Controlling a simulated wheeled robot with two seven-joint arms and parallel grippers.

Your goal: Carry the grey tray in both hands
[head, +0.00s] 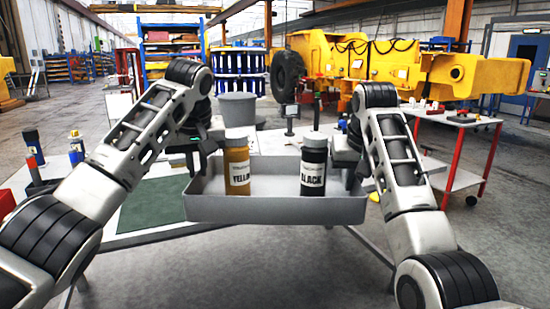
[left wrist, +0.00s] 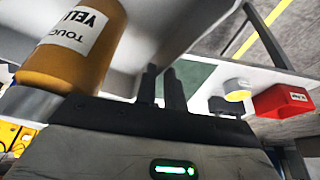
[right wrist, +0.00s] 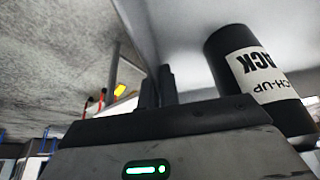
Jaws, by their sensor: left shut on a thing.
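The grey tray (head: 275,208) is level in front of me, in the middle of the head view. A yellow bottle (head: 237,160) and a black bottle (head: 313,158) stand upright in it, the yellow on the left and the black on the right. My left gripper (head: 203,160) is at the tray's left wall; in the left wrist view its fingers (left wrist: 163,88) are shut on the wall beside the yellow bottle (left wrist: 75,45). My right gripper (head: 352,168) is at the right wall; in the right wrist view its fingers (right wrist: 158,88) close on the wall beside the black bottle (right wrist: 258,80).
A white table (head: 150,226) with a green mat (head: 152,204) lies behind and left of the tray. A grey bin (head: 237,108) stands behind it. A red-legged cart (head: 475,150) stands at the right. Open floor shows at the lower front.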

